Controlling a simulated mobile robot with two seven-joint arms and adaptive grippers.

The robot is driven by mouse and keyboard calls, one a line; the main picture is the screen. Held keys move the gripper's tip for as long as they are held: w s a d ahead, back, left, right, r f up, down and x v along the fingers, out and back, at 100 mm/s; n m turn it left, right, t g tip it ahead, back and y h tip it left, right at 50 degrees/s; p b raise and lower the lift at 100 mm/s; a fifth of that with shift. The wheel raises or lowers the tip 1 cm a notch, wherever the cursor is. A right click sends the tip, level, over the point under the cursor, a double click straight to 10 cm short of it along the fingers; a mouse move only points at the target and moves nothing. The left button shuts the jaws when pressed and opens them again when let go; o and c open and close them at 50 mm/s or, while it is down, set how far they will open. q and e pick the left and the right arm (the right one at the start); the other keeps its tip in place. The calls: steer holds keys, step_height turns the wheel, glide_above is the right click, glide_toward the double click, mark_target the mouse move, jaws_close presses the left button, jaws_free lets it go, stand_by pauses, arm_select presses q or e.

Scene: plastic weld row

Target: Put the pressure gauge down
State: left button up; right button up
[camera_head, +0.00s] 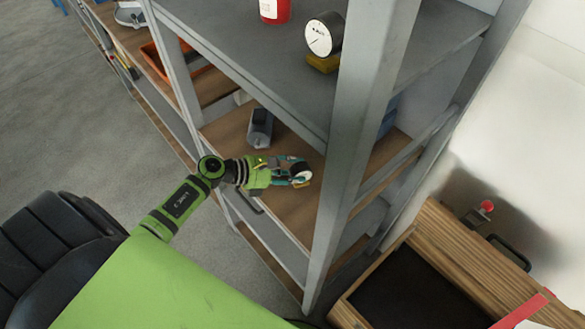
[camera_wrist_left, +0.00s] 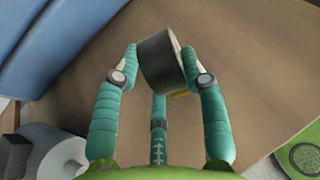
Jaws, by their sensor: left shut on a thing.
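The pressure gauge, a short dark cylinder (camera_wrist_left: 160,62) in the left wrist view, sits between the fingertips of my left gripper (camera_wrist_left: 160,72). Its white dial end (camera_head: 301,172) shows in the head view, with a bit of yellow below it. My left gripper (camera_head: 292,174) reaches into the wooden middle shelf (camera_head: 290,207) from the left and is shut on the gauge. The teal fingers hide parts of its sides. I cannot tell whether its base touches the board. My right gripper is in neither view.
A grey motor-like cylinder (camera_head: 260,128) lies behind my gripper on the same shelf. A second gauge (camera_head: 324,36) on a yellow base and a red container (camera_head: 274,10) stand on the grey upper shelf. A grey post (camera_head: 360,110) rises right of my gripper. Bare board lies around it.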

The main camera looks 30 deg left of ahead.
arm_select(q)
steer(key=shift+r, duration=0.1)
steer(key=o, duration=1.3)
steer(key=shift+f, duration=0.2)
steer(key=shift+r, duration=0.1)
steer(key=shift+s+a+r, duration=0.1)
steer(key=shift+r, duration=0.05)
steer(key=b+v, duration=0.3)
steer(key=v, duration=0.7)
steer(key=shift+s+a, duration=0.2)
steer(key=shift+s, duration=0.1)
steer(key=shift+s+a+r, duration=0.3)
